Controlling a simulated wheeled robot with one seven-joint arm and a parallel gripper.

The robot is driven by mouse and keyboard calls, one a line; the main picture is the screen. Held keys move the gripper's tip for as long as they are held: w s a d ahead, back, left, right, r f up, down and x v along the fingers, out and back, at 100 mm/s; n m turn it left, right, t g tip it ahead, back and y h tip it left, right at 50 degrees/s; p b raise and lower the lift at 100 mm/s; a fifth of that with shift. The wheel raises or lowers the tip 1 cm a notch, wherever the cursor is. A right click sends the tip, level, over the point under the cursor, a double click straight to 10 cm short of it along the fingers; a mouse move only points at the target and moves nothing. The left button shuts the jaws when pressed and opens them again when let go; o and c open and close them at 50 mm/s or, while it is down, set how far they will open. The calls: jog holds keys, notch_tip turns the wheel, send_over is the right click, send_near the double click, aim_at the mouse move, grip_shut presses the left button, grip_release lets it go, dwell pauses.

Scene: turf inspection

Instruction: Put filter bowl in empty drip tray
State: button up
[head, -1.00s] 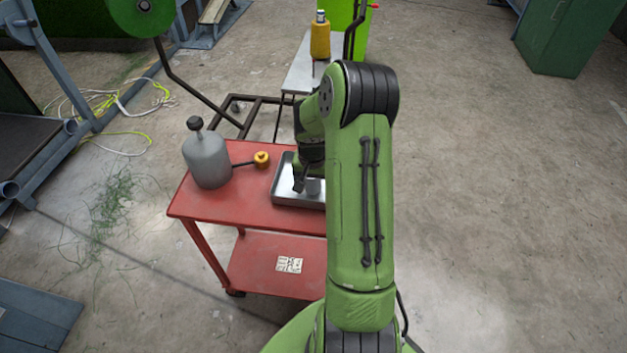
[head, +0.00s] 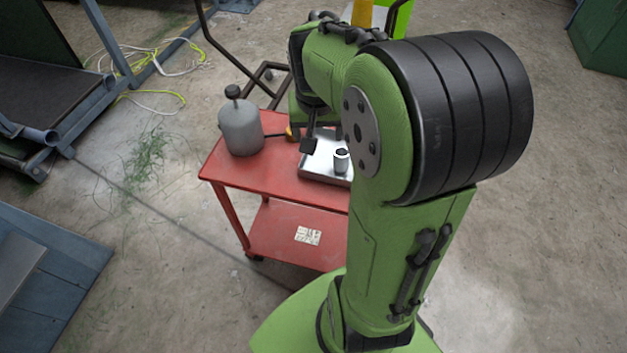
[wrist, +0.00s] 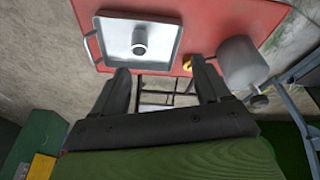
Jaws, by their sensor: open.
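The filter bowl (head: 341,161) is a small silver-grey cylinder with a dark opening on top. It stands upright inside the shallow metal drip tray (head: 313,172) on the red cart. In the wrist view the bowl (wrist: 139,38) sits near the middle of the tray (wrist: 115,52), with nothing gripping it. My gripper (wrist: 161,72) is open and empty, its fingers apart from the bowl. In the head view my gripper (head: 308,146) is above the tray's left side. My arm hides the tray's right part there.
A grey bottle with a black knob (head: 241,128) stands on the cart (head: 270,178) left of the tray. A yellow-orange knob (wrist: 187,65) lies beside the tray, partly hidden in the head view. The cart's front left is clear. A dark metal frame (head: 262,75) stands behind.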

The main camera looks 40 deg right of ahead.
jog(key=s+a+r+n+t+y, duration=0.1)
jog(key=s+a+r+n, duration=0.1)
jog(key=s+a, duration=0.4)
jog(key=s+a+r+n+t+y, duration=0.1)
jog(key=s+a+r+n+t, duration=0.1)
jog(key=s+a, duration=0.5)
jog(key=s+r+n, duration=0.1)
jog(key=s+n, duration=0.1)
jog(key=shift+n, duration=0.3)
jog(key=shift+r+p, duration=0.55)
jog(key=shift+r, duration=0.1)
